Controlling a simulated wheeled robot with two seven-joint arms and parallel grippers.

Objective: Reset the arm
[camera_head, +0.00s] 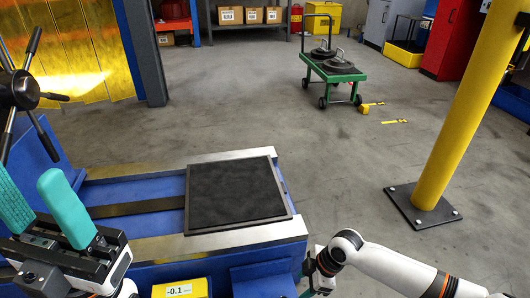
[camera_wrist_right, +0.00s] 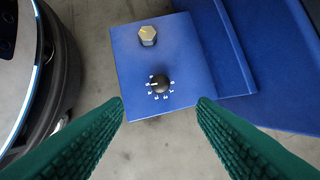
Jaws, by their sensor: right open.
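My right arm (camera_head: 385,264) reaches in from the lower right of the head view, beside the blue machine bed (camera_head: 262,250); its gripper is mostly cut off at the bottom edge. In the right wrist view my right gripper (camera_wrist_right: 160,103) is open and empty, its green fingers apart. Beyond the fingertips is a blue control box (camera_wrist_right: 190,65) with a black numbered dial (camera_wrist_right: 159,84) and a silver-and-brass knob (camera_wrist_right: 148,36). My left gripper (camera_head: 38,203) is open and empty at the lower left of the head view.
A spoked handwheel (camera_head: 20,90) stands left. A yellow post (camera_head: 465,110) stands right. A green cart (camera_head: 333,75) carries dark discs.

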